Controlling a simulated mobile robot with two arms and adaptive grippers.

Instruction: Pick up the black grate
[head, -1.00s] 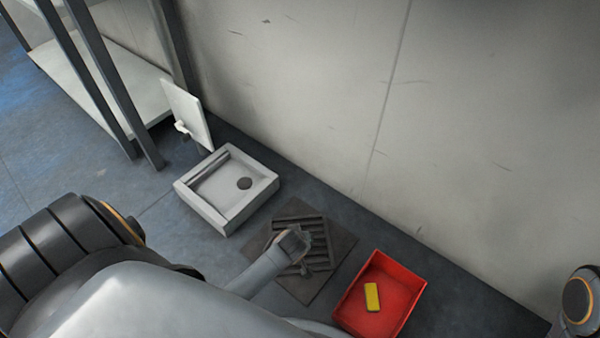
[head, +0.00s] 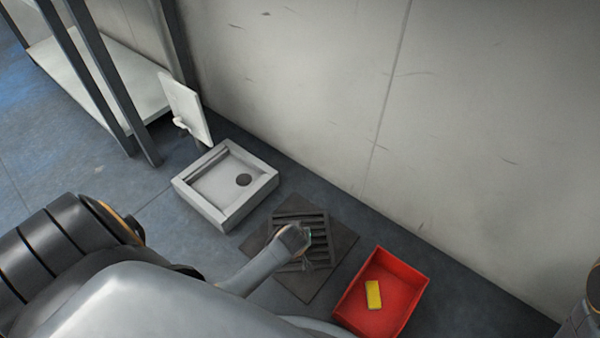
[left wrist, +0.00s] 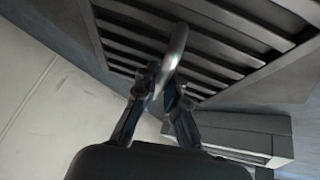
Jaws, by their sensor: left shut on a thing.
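The black grate (head: 297,214), a slatted dark panel, is on a dark square mat in the head view. It also fills the top of the left wrist view (left wrist: 225,62), with a curved metal handle (left wrist: 179,45) in front of its slats. My left gripper (head: 306,243) is over the grate in the head view and hides part of it. In the left wrist view my left gripper (left wrist: 160,88) is shut on the handle of the grate. Whether the grate is clear of the mat cannot be told. My right gripper is out of view.
A red bin (head: 410,300) with a yellow block (head: 373,294) stands right of the mat (head: 341,243). A pale square basin (head: 225,218) is to the left, with a white panel (head: 186,108) behind it. The wall (head: 430,130) runs close behind.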

